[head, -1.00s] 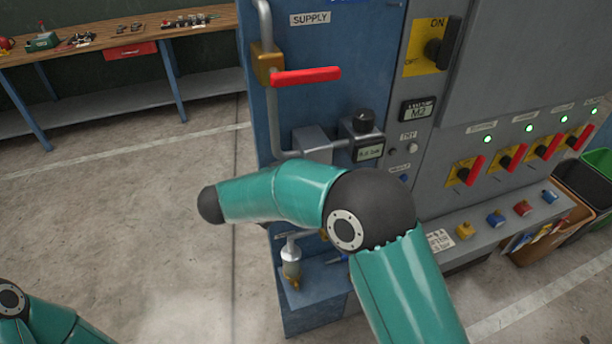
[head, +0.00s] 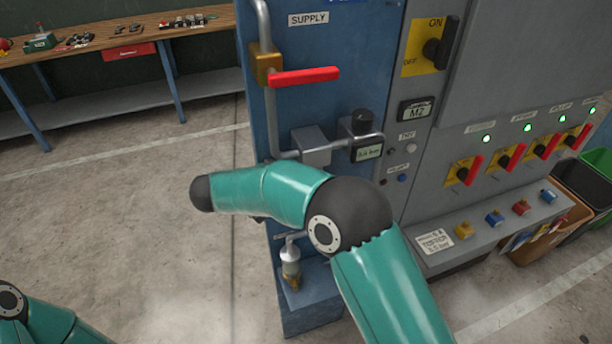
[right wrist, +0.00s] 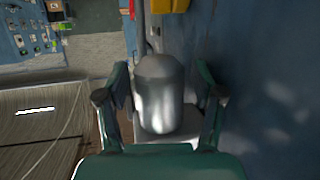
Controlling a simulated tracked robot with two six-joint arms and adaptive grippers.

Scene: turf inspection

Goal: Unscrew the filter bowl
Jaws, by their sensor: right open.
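The filter bowl (right wrist: 160,92), a smooth grey metallic cylinder with a tapered end, shows in the right wrist view. My right gripper (right wrist: 161,98) is open, with one finger on each side of the bowl. A gap shows on both sides, so the fingers appear not to be closed on it. A pale grey block (right wrist: 197,126) is partly hidden by the bowl. In the head view my right arm covers the area below the grey box (head: 312,147), and the bowl and right gripper are hidden there. My left gripper is out of view.
The blue panel (right wrist: 265,90) stands close on the right in the wrist view. Open floor lies left.

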